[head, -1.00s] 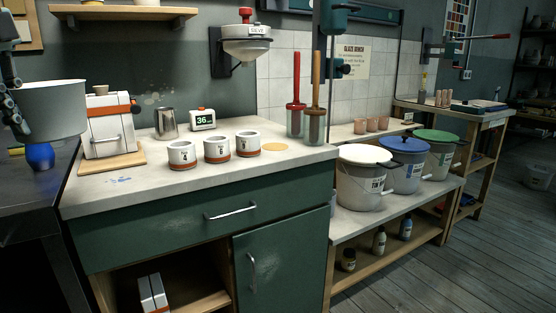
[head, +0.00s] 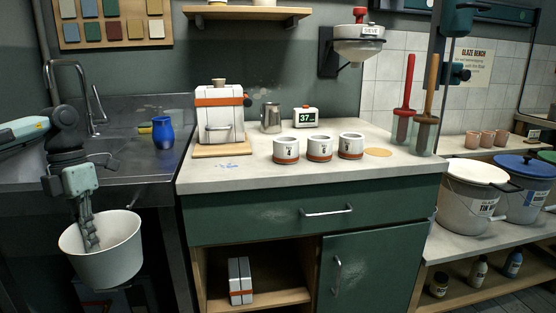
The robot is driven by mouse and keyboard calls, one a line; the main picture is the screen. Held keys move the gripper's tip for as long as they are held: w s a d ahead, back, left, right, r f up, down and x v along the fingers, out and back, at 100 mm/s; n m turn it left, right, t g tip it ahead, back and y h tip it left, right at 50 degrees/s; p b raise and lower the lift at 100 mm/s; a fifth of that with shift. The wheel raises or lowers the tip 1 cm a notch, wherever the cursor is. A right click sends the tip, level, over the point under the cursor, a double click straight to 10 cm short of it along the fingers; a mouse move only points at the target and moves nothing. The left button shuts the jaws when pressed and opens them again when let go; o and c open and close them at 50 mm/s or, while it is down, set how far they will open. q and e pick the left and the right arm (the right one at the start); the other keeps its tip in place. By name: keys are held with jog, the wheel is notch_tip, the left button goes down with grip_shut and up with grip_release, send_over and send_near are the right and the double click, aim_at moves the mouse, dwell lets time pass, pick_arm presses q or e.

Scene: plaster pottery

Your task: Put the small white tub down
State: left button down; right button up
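The small white tub (head: 112,262) hangs upright in the air at the lower left of the head view, in front of the dark sink counter. My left gripper (head: 91,238) reaches down into the tub, its fingers against the wall and apparently shut on it. The exact grip at the wall is partly hidden. The tub looks empty where its inside shows. My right gripper is not in view.
A blue cup (head: 163,131) stands on the sink counter (head: 130,165). The pale worktop (head: 235,178) holds a white-and-orange machine (head: 219,118), a metal jug (head: 271,117), a timer (head: 306,117) and three white pots (head: 319,148). Its front left is clear. Lidded buckets (head: 470,195) stand right.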

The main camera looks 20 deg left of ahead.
pick_arm(q)
jog(key=w+d+f+m+y, duration=0.35)
jog(key=d+f+m, duration=0.65)
jog(key=d+m, duration=0.6)
jog(key=w+d+m+t, duration=0.1)
jog(key=w+d+m, duration=0.1)
jog(key=d+m, duration=0.7)
jog(key=w+d+r+m+t, duration=0.1)
jog(key=w+d+m, duration=0.2)
jog(key=d+m, duration=0.5)
jog(key=m, duration=0.2)
jog(key=shift+w+d+m, duration=0.3)
jog(key=shift+d, duration=0.05)
jog(key=shift+a, duration=0.1)
